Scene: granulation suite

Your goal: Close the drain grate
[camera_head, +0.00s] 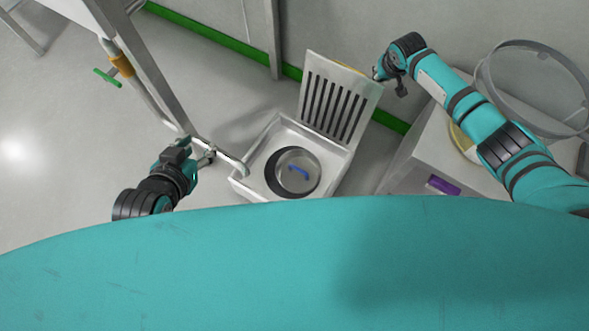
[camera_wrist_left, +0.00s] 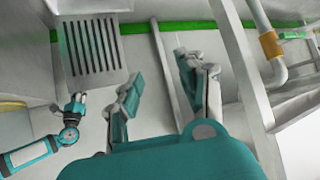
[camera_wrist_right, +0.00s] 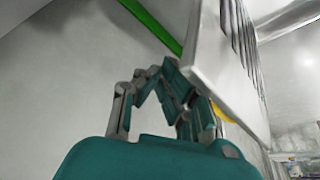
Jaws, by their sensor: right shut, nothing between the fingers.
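The slotted metal drain grate (camera_head: 318,99) stands raised, leaning back, at the back edge of the square drain basin (camera_head: 337,161). My right gripper (camera_head: 378,75) is shut and empty by the grate's upper right corner. In the right wrist view the grate (camera_wrist_right: 224,75) is close beside the fingers (camera_wrist_right: 183,90); I cannot tell whether they touch. My left gripper (camera_head: 210,153) is open and empty, left of the basin; its fingers (camera_wrist_left: 158,88) are apart in the left wrist view.
A pipe (camera_head: 220,154) runs to the basin's left edge, with a green-handled valve (camera_head: 107,78) further up. A grey cabinet (camera_head: 405,160) with a large ring (camera_head: 490,75) stands to the right. A wall with a green skirting (camera_head: 215,38) is behind. Open floor lies to the left.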

